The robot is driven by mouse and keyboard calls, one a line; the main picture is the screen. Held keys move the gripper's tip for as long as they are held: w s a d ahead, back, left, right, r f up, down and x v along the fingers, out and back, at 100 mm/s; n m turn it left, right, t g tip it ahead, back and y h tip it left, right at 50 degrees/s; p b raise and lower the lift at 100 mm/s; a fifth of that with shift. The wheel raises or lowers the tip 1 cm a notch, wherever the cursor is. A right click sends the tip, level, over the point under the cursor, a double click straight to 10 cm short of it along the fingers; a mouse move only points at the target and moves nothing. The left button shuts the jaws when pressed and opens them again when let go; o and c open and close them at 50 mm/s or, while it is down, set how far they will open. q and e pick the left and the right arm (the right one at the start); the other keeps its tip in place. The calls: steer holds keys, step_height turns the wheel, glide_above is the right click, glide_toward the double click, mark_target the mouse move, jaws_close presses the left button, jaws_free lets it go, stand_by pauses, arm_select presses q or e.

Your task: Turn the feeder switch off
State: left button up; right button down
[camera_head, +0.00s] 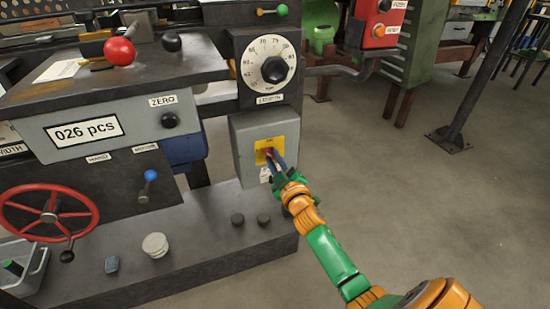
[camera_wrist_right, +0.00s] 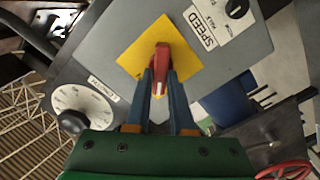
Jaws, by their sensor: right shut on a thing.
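The feeder switch is a red handle on a yellow plate (camera_head: 262,147), on the front of a grey box (camera_head: 243,128) below the dial. In the right wrist view the red handle (camera_wrist_right: 163,62) stands out from the yellow plate (camera_wrist_right: 137,55). My right gripper (camera_head: 273,158) reaches it from the lower right in the head view. In the wrist view its two blue fingers (camera_wrist_right: 161,80) are shut on the red handle, one on each side. The fingers hide part of the handle. A small label below the plate is partly covered. My left gripper is not in view.
A white dial (camera_head: 269,67) sits above the switch box. A counter box (camera_head: 110,125), red handwheel (camera_head: 48,212) and blue-knobbed lever (camera_head: 150,175) are to the left. The floor to the right is open.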

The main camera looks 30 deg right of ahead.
steer(key=n, duration=0.4)
steer(key=shift+a+f+n, duration=0.1)
steer(key=shift+f+n, duration=0.05)
steer(key=shift+n, duration=0.15)
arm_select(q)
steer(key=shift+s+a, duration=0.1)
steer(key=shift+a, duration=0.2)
arm_select(e)
steer(key=shift+f+n, duration=0.1)
steer(key=shift+n, duration=2.1)
steer(key=c, duration=0.8)
jaws_free()
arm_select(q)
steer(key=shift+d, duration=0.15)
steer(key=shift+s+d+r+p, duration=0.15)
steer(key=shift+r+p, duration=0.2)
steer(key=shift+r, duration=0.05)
arm_select(e)
steer(key=v, duration=0.7)
